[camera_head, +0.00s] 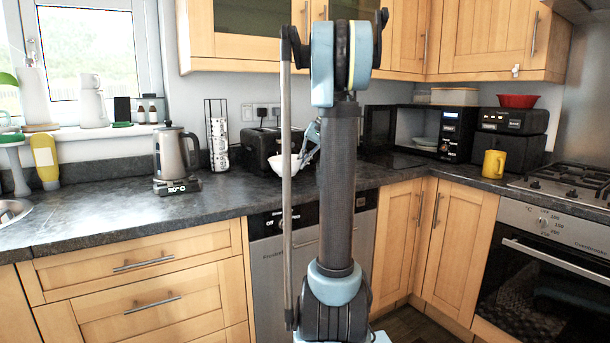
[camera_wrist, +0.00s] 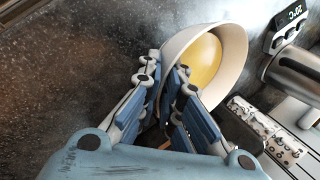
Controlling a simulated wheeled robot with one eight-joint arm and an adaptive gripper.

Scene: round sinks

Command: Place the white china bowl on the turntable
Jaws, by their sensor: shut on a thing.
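The white china bowl (camera_head: 283,164) is held above the counter in front of the black toaster, partly hidden by my arm. In the wrist view the bowl (camera_wrist: 238,48) is tilted, with a yellow area inside it. My gripper (camera_wrist: 168,72) is shut on its rim, one finger on each side of the wall. In the head view my gripper (camera_head: 308,145) shows just right of the bowl, partly behind my arm. The black microwave (camera_head: 446,131) stands open at the back right. A pale round piece (camera_head: 425,142) lies low inside it; I cannot tell whether it is the turntable.
A kettle (camera_head: 172,153) stands left of the toaster (camera_head: 262,146), with a rack of white items (camera_head: 218,140) between. The microwave's open door (camera_head: 380,128) stands to its left. A yellow mug (camera_head: 494,164) stands right of the microwave. The front counter (camera_head: 235,188) is clear.

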